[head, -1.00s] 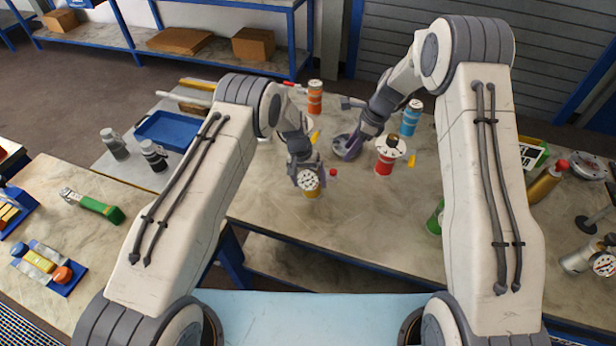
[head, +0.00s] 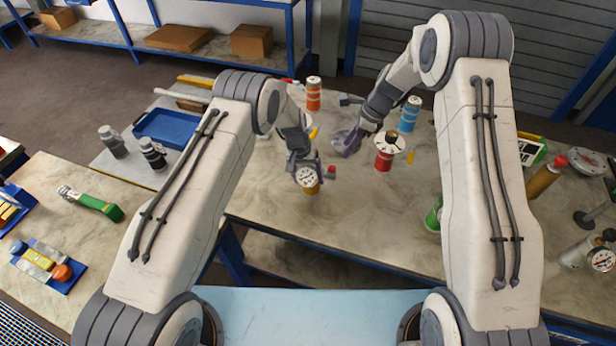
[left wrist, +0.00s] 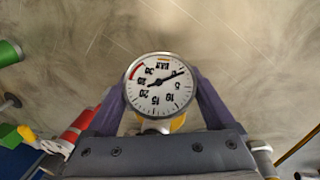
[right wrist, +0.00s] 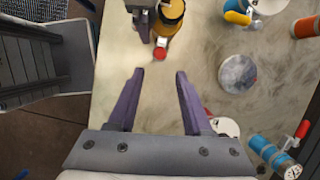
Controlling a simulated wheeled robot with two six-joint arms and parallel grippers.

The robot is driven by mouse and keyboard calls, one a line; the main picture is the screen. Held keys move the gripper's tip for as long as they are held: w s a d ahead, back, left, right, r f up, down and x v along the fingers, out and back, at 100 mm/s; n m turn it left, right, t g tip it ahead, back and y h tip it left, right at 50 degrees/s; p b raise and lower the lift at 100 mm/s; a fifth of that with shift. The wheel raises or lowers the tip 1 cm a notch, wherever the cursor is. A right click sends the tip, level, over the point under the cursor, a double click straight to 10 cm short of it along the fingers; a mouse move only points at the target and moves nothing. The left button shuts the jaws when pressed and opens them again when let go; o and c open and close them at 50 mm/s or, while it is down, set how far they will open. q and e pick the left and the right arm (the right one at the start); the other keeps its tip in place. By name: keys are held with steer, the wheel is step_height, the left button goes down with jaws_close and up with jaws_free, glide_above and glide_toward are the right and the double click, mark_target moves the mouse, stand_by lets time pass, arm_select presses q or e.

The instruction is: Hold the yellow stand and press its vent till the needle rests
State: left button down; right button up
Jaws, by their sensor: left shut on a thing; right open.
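The yellow stand (head: 311,190) stands on the table with a round white gauge (head: 307,176) on top. My left gripper (head: 305,168) is shut on the stand just below the dial. In the left wrist view the gauge (left wrist: 155,84) appears upside down, its needle slanting to the upper right near the 0 side; the exact reading is unclear. The red vent (head: 331,170) sticks out from the stand's side and also shows in the right wrist view (right wrist: 160,54). My right gripper (right wrist: 160,72) is open, its tips apart from the vent, which lies beyond the gap between them.
A red stand (head: 384,160) with a flange is right of my right gripper. Orange (head: 314,94) and blue (head: 410,115) vessels stand farther back. A shiny disc (right wrist: 238,73) lies on the table. A green vessel (head: 434,216) stands near the front edge. Table in front of the yellow stand is clear.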

stand_by(0.8)
jaws_close()
stand_by(1.5)
